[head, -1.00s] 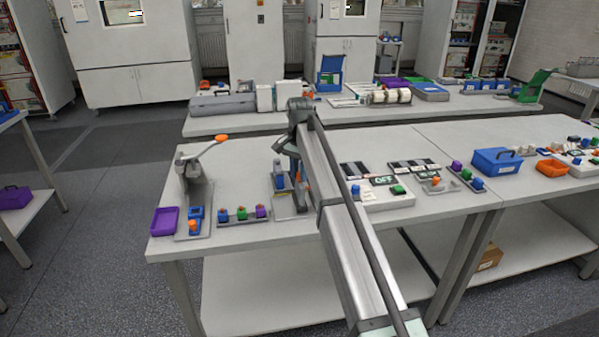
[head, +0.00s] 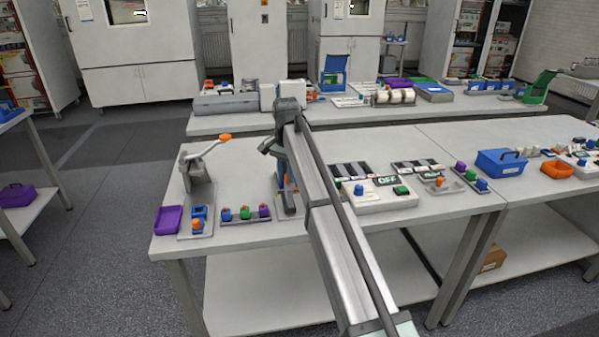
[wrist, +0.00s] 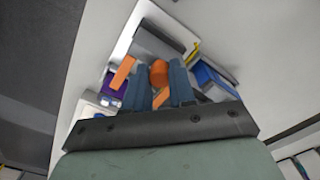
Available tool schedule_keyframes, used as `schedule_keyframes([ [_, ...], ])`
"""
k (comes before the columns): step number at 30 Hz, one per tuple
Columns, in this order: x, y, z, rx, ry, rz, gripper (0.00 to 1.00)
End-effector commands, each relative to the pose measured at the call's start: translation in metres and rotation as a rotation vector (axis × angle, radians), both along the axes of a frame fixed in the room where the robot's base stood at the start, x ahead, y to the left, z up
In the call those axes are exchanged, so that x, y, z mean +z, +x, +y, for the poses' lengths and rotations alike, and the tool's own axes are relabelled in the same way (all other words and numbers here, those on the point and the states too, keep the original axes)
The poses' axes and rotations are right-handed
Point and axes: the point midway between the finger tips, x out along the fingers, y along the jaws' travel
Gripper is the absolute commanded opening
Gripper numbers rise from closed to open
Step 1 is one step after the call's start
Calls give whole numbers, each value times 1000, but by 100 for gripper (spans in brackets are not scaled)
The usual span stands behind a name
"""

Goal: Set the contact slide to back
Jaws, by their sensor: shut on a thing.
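The contact slide fixture stands on the front bench, left of the bench's middle. Its light base plate (head: 291,212) shows below my gripper in the head view, and most of the fixture is hidden by my gripper and arm. In the wrist view an orange knob (wrist: 159,72) sits between the tips of the two blue fingers of my gripper (wrist: 161,82). My gripper is shut on this knob. The grey block (wrist: 160,37) of the fixture lies just beyond it on the pale plate. I cannot tell the slide's exact position.
A block with blue, green and purple knobs (head: 245,214) stands close left of the fixture. Further left are a lever press (head: 197,185) and a purple tray (head: 167,219). A white control box (head: 375,195) reading OFF stands to the right, beyond my arm.

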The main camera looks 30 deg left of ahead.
Motion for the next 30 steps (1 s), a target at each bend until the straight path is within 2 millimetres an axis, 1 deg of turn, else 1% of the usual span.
schedule_keyframes([
  [2,0,-5,5,1,1,0,0],
  [9,0,-6,7,2,4,3,0],
  [10,0,-6,7,2,4,3,27],
  [17,0,-6,6,2,3,2,49],
  [25,1,-5,5,1,1,0,50],
  [28,7,-4,5,0,2,0,50],
  [30,14,-4,5,0,2,-1,50],
])
